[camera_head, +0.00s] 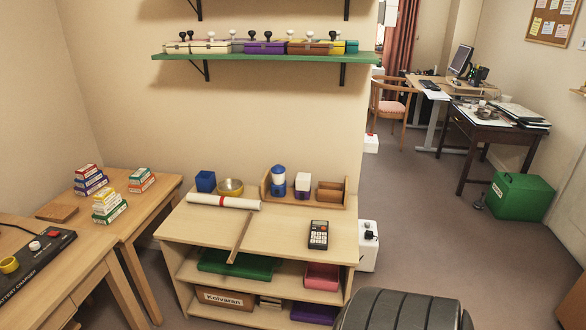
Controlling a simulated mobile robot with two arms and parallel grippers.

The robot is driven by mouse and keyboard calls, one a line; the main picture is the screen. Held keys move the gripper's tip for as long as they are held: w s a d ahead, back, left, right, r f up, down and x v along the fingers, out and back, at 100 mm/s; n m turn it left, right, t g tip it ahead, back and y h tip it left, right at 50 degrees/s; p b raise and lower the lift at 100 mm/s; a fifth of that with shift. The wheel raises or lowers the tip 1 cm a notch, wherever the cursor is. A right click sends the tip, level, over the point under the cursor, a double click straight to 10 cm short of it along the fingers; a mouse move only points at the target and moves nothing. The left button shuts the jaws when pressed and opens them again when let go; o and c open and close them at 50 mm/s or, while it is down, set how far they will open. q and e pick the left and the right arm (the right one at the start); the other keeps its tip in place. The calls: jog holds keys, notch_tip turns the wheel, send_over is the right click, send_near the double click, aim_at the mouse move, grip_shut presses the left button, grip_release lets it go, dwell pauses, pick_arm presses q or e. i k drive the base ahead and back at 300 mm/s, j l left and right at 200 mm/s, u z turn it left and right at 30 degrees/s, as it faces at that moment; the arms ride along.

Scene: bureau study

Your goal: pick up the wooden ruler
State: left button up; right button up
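The wooden ruler (240,239) is a thin brown strip on the top of a light wood shelf unit (281,232). It lies slantwise near the front, and its lower end reaches the front edge and seems to stick out over it. Neither of my grippers is in view.
Desks with small boxes (109,206) stand at the left. A dark ribbed shape (400,312) covers the bottom edge. Floor (430,240) is open at the right.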

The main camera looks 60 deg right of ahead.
aim_at(232, 258)
jog(key=z, duration=1.6)
jog(key=i+l+u, duration=0.1)
jog(key=u, duration=0.25)
jog(key=l+u, duration=0.4)
jog(key=i+l+u, duration=0.1)
jog(key=u, duration=0.25)
